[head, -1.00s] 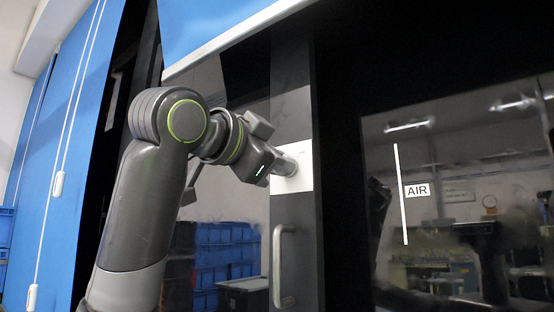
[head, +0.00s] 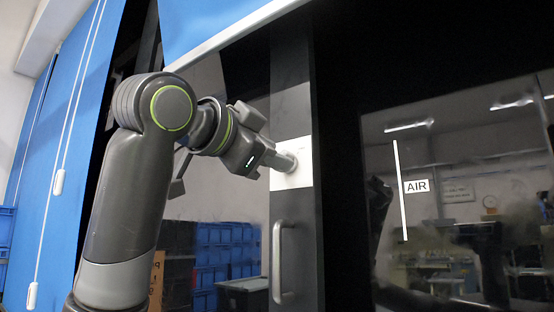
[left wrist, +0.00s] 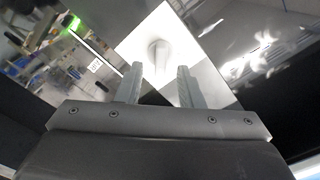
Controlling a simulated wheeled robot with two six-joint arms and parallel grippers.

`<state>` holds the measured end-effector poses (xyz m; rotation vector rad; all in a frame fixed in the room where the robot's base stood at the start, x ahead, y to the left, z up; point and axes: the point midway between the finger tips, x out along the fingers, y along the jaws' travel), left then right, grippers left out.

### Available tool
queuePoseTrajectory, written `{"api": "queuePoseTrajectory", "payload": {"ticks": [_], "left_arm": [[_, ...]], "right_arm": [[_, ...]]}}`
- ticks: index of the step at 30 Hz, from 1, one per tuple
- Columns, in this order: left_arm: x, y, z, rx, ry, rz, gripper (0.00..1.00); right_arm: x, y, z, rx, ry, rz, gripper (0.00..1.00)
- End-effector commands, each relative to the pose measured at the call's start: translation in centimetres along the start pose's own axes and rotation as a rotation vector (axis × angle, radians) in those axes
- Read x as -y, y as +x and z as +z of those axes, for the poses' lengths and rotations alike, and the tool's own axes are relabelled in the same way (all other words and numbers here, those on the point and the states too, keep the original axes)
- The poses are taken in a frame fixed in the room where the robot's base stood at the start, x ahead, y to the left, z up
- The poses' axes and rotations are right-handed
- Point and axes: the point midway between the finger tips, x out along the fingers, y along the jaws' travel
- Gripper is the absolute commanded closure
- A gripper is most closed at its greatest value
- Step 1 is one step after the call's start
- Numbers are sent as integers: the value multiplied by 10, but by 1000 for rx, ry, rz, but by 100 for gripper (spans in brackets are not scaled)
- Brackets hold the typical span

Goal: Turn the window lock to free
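The window lock is a pale grey knob (left wrist: 158,52) on a white plate (head: 303,178), fixed to a dark upright frame. The plate also shows in the left wrist view (left wrist: 190,50). My left gripper (head: 283,161) is close in front of the plate, pointing right towards it. In the left wrist view its two grey fingers (left wrist: 160,68) are spread apart, with the knob beyond and between their tips. I cannot tell whether a finger touches the knob. In the head view the gripper partly covers the lock, so its setting is unclear. My right gripper is not seen.
A vertical grey handle (head: 279,262) stands on the frame below the plate. A glass pane with an "AIR" label (head: 417,186) is to the right. A blue blind (head: 215,25) hangs above the arm. Blue crates (head: 225,250) show low behind the arm.

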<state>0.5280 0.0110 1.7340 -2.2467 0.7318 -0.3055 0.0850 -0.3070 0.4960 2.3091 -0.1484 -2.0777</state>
Motion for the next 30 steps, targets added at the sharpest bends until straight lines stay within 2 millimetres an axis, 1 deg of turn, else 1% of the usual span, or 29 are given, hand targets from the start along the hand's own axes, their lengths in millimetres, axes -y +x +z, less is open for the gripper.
{"api": "queuePoseTrajectory", "payload": {"ticks": [1,6,12,16,18,22,25,30], "left_arm": [[-2,-12,3,-3,3,-6,66],[-3,-54,4,-2,4,-8,66],[-3,-103,3,-2,3,-7,66],[-2,-129,2,-2,3,-5,66],[-2,-139,2,-1,2,-3,66],[-1,-151,1,-1,2,-2,66],[-1,-155,1,0,2,0,66],[-1,-156,0,0,1,0,66]], "right_arm": [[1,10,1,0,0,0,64],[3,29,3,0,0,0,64],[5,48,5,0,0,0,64],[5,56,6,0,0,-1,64],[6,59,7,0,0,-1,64],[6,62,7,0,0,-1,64],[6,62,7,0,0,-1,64],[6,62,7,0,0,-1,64]]}}
